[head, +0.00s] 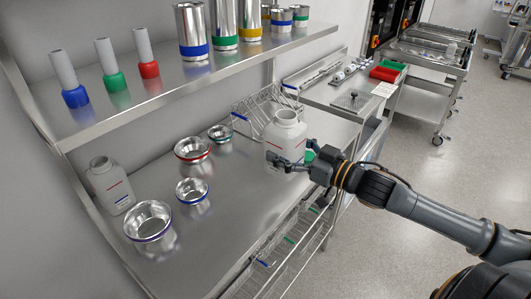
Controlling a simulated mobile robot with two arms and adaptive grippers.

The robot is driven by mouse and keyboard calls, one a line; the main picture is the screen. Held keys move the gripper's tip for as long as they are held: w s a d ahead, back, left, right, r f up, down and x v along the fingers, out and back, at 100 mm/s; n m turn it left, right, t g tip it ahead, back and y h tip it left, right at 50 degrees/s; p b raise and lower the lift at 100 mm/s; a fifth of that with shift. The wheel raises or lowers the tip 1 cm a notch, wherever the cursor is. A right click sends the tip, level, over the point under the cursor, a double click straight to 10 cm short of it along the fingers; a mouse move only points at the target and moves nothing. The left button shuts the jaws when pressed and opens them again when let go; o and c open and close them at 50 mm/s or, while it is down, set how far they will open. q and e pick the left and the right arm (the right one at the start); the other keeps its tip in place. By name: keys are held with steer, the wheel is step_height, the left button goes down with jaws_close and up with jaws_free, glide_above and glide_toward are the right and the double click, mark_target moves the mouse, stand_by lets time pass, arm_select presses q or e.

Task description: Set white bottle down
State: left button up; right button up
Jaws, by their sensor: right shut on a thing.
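A white bottle (284,137) with an open neck is held in my right gripper (289,162), whose arm comes in from the right. The gripper is shut on the lower part of the bottle. The bottle is upright near the right end of the steel counter (240,215). I cannot tell whether its base touches the counter. A second white bottle (108,187) with a red line stands on the counter at the far left. My left gripper is not in view.
Several steel bowls with coloured rims stand on the counter, the largest (149,222) at the front left. A wire rack (258,108) is behind the held bottle. The shelf above (165,80) carries coloured-base cylinders. Counter between the bowls and held bottle is clear.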

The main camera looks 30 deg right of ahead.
steer(key=w+d+f, duration=0.1)
steer(key=w+f, duration=0.2)
steer(key=w+d+f, duration=0.2)
steer(key=w+f, duration=0.1)
steer(key=w+d+f+p, duration=0.1)
steer(key=w+d+f, duration=0.1)
steer(key=w+f, duration=0.1)
steer(key=shift+w+d, duration=0.25)
steer(key=shift+w, duration=0.25)
steer(key=shift+f, duration=1.45)
steer(key=shift+f, duration=0.15)
steer(key=o, duration=1.8)
